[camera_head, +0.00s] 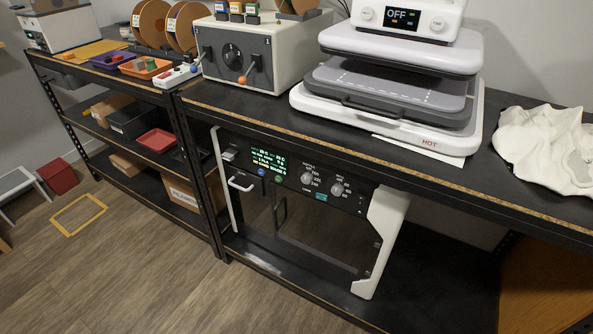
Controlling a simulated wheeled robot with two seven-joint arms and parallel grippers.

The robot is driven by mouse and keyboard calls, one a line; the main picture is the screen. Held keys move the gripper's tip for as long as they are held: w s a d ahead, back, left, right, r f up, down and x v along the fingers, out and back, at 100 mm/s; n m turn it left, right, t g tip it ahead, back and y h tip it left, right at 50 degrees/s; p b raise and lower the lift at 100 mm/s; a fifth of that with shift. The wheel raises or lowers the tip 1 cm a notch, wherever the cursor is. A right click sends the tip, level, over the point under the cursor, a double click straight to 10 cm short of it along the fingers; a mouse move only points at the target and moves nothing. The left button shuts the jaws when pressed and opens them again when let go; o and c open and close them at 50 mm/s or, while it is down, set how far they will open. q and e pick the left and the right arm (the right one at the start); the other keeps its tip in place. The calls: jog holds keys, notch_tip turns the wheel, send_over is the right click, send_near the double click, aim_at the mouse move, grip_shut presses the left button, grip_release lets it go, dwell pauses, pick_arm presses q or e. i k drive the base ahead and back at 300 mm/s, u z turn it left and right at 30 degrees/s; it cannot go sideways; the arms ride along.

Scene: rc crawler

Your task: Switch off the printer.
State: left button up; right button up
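The printer (357,222), a white-framed machine with a black front panel, stands on the shelf under the bench. Its panel has a lit screen (268,159) with small green and yellow text, too small to read surely. A blue and a green button sit below the screen. Two grey knobs (307,178) are to the right, with a small teal label below them. A white handle (241,182) is at its left. Small parts at the panel's right end are too small to make out. Neither of my grippers is in view.
On the bench stand a white heat press (400,85) whose display reads OFF, a grey box (247,54) with a dial, spools (153,22) and small trays (145,67). A white cloth (545,147) lies at the right.

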aim_at(361, 199)
jog(key=u, duration=0.95)
jog(key=k, duration=0.6)
jog(key=z, duration=0.3)
